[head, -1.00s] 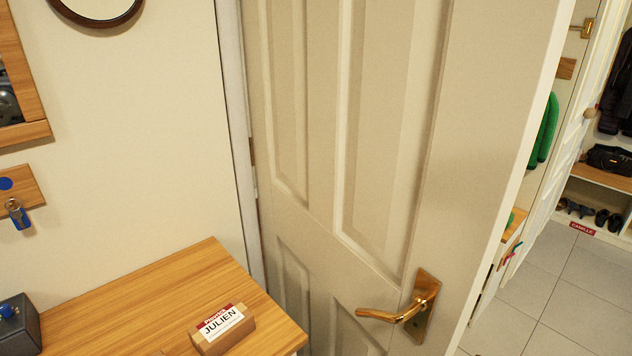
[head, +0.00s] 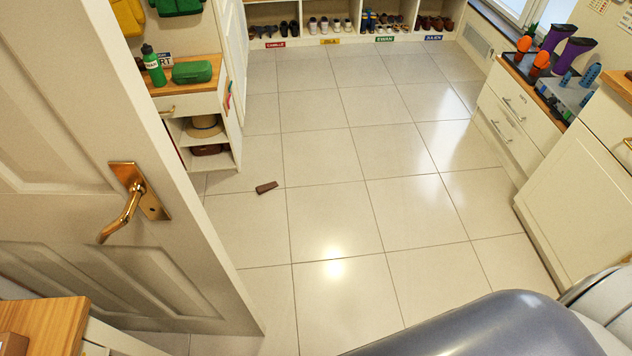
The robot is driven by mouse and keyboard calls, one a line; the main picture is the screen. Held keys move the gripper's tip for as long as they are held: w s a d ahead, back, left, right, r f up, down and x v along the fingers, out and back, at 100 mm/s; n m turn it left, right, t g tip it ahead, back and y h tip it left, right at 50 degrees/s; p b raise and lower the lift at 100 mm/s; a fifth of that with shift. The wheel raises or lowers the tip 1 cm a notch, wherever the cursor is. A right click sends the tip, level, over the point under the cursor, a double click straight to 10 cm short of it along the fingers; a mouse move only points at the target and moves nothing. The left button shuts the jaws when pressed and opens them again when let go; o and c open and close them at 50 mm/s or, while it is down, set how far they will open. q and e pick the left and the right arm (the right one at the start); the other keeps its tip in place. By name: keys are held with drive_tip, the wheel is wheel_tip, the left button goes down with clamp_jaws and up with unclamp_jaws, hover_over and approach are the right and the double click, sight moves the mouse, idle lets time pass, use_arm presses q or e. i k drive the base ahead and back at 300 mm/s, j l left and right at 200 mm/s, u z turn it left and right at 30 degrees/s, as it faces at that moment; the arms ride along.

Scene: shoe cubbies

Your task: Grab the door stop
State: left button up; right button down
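A small brown wedge, the door stop (head: 266,187), lies on the pale tiled floor in the head view, left of the middle. It lies to the right of the open door's edge and apart from the door. Neither of my grippers shows in the head view. A dark grey rounded part at the bottom right appears to be mine.
The panelled door (head: 90,190) with a brass handle (head: 132,205) stands open at the left. A wooden-topped cabinet (head: 205,95) is behind it. Shoe cubbies (head: 290,32) line the back. Drawers (head: 510,118) stand at the right. The middle floor is clear.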

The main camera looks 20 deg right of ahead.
sight(261, 188)
drive_tip(key=z, duration=0.15)
drive_tip(key=u, duration=0.9)
drive_tip(key=i+l+u, duration=0.2)
drive_tip(key=l+u, duration=0.2)
drive_tip(key=i+l+u, duration=0.15)
drive_tip(key=l+u, duration=0.25)
drive_tip(key=l, duration=0.25)
drive_tip(key=l+u, duration=0.4)
drive_tip(key=l, duration=0.15)
drive_tip(key=l+u, duration=0.4)
drive_tip(key=l, duration=0.25)
